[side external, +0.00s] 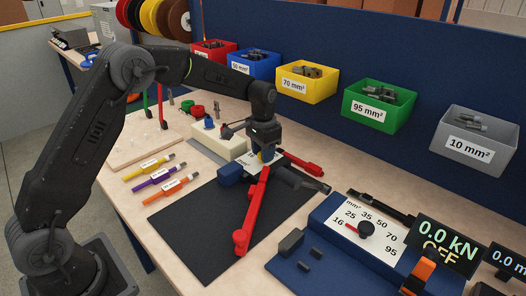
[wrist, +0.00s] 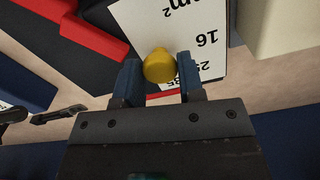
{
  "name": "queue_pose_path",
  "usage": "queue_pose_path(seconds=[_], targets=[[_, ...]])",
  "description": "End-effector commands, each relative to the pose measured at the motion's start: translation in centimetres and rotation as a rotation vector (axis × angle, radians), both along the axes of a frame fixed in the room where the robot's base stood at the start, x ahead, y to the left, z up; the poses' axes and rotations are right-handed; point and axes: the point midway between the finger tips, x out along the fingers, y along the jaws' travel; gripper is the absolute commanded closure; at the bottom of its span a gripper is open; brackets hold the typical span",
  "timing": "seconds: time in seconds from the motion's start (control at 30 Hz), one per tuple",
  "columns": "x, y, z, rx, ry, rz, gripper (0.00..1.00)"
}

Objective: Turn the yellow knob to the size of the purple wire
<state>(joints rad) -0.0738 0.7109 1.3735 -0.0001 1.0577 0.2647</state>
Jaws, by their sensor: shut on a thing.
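My gripper (wrist: 160,73) is shut on the yellow knob (wrist: 160,66), which sits between its two blue fingers in the wrist view. The knob stands on a white dial plate (wrist: 200,15) with upside-down marks, 16 and partly hidden 25 among them. Where the knob points cannot be told. In the side view my gripper (side external: 266,156) is over the red-handled tool (side external: 256,205) on the dark mat, and mostly hides the knob. The purple wire (side external: 152,181) lies left of the tool, between a yellow and an orange wire; its label is too small to read.
A blue box with a black knob and size scale (side external: 366,229) stands at the right, near a kN display (side external: 440,245). Colored bins, including a yellow one (side external: 307,84), hang on the blue back panel. The dark mat (side external: 190,235) is bare at its front left.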

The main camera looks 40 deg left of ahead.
Motion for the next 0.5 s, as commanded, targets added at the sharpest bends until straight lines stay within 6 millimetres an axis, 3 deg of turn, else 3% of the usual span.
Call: queue_pose_path(seconds=[0.5], targets=[[0.06, 0.01, 0.06, 0.000, -0.002, 0.415, 0.88]])
